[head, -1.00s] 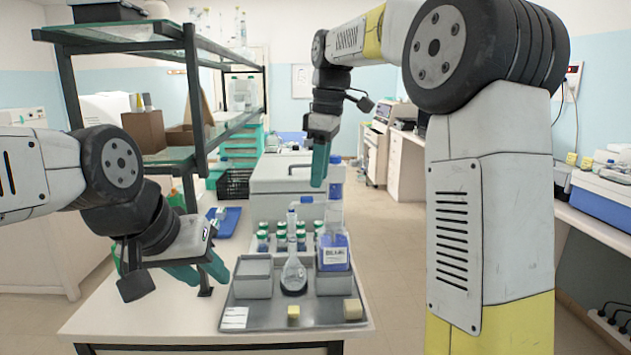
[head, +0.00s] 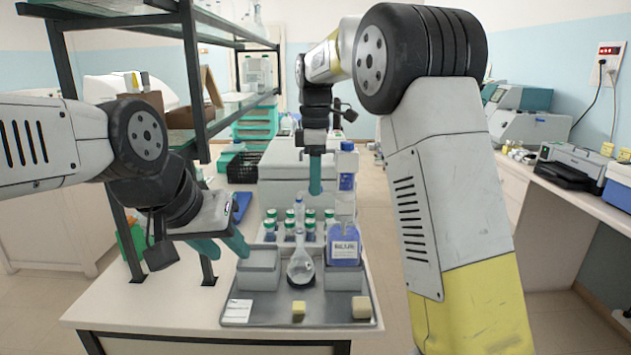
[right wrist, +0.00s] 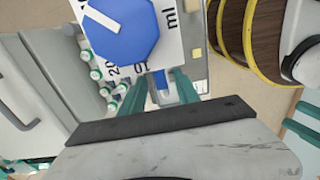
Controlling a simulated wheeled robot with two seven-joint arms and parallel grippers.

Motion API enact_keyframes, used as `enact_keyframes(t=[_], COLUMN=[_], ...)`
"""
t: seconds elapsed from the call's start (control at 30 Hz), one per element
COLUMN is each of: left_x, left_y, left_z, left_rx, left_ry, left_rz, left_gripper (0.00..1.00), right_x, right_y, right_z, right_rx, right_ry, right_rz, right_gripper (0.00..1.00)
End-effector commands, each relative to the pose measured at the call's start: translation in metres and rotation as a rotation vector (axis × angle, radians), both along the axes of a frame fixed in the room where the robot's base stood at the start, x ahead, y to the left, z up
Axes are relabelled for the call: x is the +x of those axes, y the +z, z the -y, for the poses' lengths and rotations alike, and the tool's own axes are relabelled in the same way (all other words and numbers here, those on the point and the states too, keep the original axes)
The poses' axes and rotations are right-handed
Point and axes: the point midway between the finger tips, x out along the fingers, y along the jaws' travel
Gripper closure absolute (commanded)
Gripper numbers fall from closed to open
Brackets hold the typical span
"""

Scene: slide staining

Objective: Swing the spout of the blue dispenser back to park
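The blue dispenser is a bottle of blue liquid (head: 344,247) with a tall blue-and-clear top (head: 347,168), standing upright at the back right of the grey tray (head: 262,318). The right wrist view shows its blue faceted cap (right wrist: 122,30) from above. My right gripper (head: 315,190) points down just left of the dispenser's top. In the right wrist view its teal fingers (right wrist: 160,82) are apart, with a narrow blue piece, probably the spout, showing between them; contact is unclear. My left gripper (head: 222,247) is open and empty at the tray's left.
A round flask (head: 301,270) stands left of the bottle. Several green-capped vials (head: 270,226) stand behind. A glass shelf rack (head: 190,90) rises at left. The table's front left is bare.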

Motion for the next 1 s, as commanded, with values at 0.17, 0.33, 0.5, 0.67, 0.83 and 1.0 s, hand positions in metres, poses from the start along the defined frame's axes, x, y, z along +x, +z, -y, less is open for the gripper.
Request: enact_keyframes(t=[0.17,0.33,0.5,0.67,0.83,1.0], left_x=[0.0001,0.0001,0.0001,0.0001,0.0001,0.0001], left_y=[-0.0001,-0.0001,-0.0001,-0.0001,-0.0001,-0.0001], left_z=[0.0000,0.0000,0.0000,0.0000,0.0000,0.0000], left_rx=[0.000,0.000,0.000,0.000,0.000,0.000], left_ry=[0.000,0.000,0.000,0.000,0.000,0.000], left_rz=[0.000,0.000,0.000,0.000,0.000,0.000], left_gripper=[0.64,0.64,0.64,0.64,0.64,0.64], right_x=[0.0001,0.0001,0.0001,0.0002,0.0002,0.0002], right_y=[-0.0033,-0.0031,-0.0030,-0.0029,-0.0028,-0.0027], right_z=[0.0003,0.0003,0.0004,0.0004,0.0004,0.0004], right_rx=[0.000,0.000,0.000,0.000,0.000,0.000], right_ry=[-0.001,-0.001,-0.001,-0.001,-0.001,-0.001], right_rz=[0.001,0.001,0.001,0.001,0.001,0.001], right_gripper=[0.62,0.70,1.00,1.00,1.00,1.00])
